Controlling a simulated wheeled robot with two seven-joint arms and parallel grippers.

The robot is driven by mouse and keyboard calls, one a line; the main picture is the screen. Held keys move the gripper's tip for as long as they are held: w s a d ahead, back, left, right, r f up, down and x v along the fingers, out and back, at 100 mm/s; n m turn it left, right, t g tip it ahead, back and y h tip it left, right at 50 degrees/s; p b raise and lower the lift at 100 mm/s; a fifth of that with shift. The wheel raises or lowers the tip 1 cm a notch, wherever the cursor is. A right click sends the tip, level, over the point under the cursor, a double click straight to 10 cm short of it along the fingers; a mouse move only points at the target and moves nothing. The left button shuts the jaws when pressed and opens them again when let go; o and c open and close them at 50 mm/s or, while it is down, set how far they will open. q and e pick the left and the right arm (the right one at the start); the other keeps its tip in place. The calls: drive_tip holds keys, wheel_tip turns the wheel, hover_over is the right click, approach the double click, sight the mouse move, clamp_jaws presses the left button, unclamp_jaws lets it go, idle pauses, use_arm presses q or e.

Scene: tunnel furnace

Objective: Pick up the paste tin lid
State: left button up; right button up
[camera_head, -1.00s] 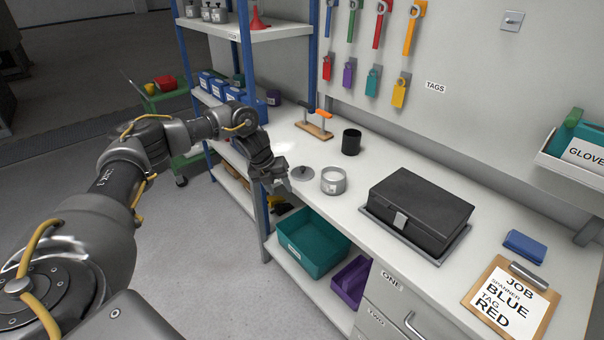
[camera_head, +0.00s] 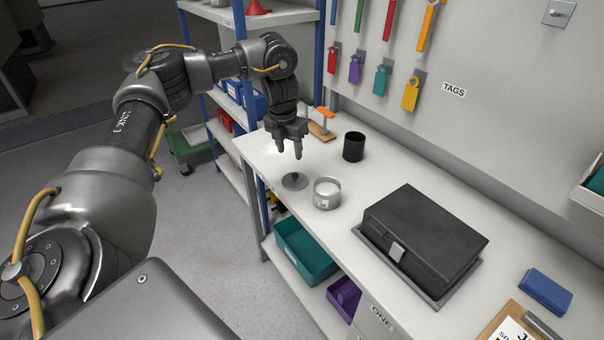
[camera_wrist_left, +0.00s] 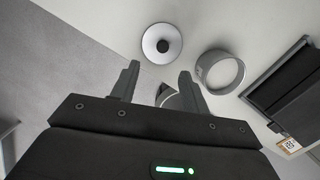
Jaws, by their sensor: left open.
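The paste tin lid (camera_head: 294,181) is a round grey disc with a dark knob. It lies flat on the bench near its front left edge, and also shows in the left wrist view (camera_wrist_left: 150,45). The open paste tin (camera_head: 327,193), grey with a label, stands just right of it and shows as a ring in the left wrist view (camera_wrist_left: 220,72). My left gripper (camera_head: 290,154) points down above the bench, behind and above the lid. My right gripper is not in view.
A black cup (camera_head: 353,147) and a small wooden stand with an orange handle (camera_head: 324,114) are behind. A black case (camera_head: 424,240) sits in a grey tray to the right. Blue shelf posts rise at the left. The bench between cup and case is clear.

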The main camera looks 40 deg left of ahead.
use_arm(q)
hover_over(295, 175)
drive_tip(key=s+a, duration=0.1)
drive_tip(key=f, duration=0.5)
drive_tip(key=shift+s+f, duration=0.1)
drive_tip(key=shift+s, duration=0.1)
drive_tip(key=shift+w+f, duration=0.1)
drive_tip(key=shift+f, duration=0.05)
drive_tip(key=shift+d+f, duration=0.15)
drive_tip(key=f, duration=0.2)
drive_tip(key=w+f+p, duration=0.1)
drive_tip(key=f, duration=0.1)
drive_tip(key=shift+w+d+f, duration=0.1)
drive_tip(key=shift+d+f, duration=0.05)
drive_tip(key=shift+d, duration=0.05)
drive_tip(key=shift+f, duration=0.25)
clamp_jaws()
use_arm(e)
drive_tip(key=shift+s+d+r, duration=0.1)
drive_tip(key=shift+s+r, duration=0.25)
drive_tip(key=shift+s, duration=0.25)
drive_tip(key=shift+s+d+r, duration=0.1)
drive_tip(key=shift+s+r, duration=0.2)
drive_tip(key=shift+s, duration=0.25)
